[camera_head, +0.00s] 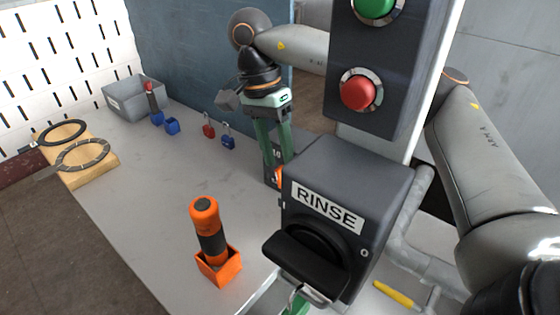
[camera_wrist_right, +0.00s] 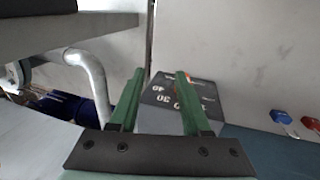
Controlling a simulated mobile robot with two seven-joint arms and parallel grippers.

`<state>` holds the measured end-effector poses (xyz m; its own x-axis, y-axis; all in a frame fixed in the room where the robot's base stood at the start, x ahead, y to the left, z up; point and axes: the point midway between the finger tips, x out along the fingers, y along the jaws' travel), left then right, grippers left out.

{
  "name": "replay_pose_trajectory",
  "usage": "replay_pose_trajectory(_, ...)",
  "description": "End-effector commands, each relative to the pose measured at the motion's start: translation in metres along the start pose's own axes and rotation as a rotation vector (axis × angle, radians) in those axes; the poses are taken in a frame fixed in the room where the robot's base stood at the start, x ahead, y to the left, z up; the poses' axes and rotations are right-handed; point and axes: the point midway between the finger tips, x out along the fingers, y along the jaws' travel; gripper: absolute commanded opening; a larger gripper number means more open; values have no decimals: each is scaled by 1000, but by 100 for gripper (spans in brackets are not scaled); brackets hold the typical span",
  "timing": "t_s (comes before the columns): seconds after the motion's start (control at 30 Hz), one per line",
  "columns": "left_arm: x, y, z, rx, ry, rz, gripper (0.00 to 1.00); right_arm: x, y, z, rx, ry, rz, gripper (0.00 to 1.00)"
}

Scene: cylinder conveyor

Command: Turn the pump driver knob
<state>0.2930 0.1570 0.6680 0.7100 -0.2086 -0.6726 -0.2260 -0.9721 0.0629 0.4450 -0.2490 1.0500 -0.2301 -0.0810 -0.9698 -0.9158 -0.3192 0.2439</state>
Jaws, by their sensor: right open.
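My right gripper (camera_head: 272,170) has green fingers pointing down behind the rinse box, over the pump driver. In the right wrist view the two fingers (camera_wrist_right: 160,78) are apart, in front of a grey box with white dial numbers, the pump driver (camera_wrist_right: 208,98). A small orange part shows by the right finger; the knob itself is mostly hidden, and I cannot tell whether the fingers touch it. In the head view the rinse box hides most of the pump driver, with a bit of orange beside the fingertips.
The dark RINSE box (camera_head: 364,185) with a black handle stands close in front. A panel holds a red button (camera_head: 358,92) and a green button (camera_head: 375,5). An orange-black cylinder (camera_head: 207,228) stands in an orange holder. Padlocks (camera_head: 228,141) and a grey bin (camera_head: 122,103) lie farther back.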

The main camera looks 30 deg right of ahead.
Motion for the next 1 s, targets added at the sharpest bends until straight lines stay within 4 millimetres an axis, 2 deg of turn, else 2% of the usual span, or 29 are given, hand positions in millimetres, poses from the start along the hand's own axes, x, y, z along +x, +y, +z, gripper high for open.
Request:
replay_pose_trajectory(0.2, -3, -1, 5, -4, -6, -3, 50, -10, 32, 32, -4, 2, -1, 48)
replay_pose_trajectory(0.43, -3, -1, 4, -6, -5, -4, 50, -19, 57, 58, -2, 1, -1, 48)
replay_pose_trajectory(0.63, -2, -1, 3, -5, -3, -4, 50, -22, 65, 66, 0, -1, 1, 48)
replay_pose_trajectory(1.0, 0, -2, 1, -4, 1, -5, 50, -25, 62, 67, 13, -28, -22, 48)
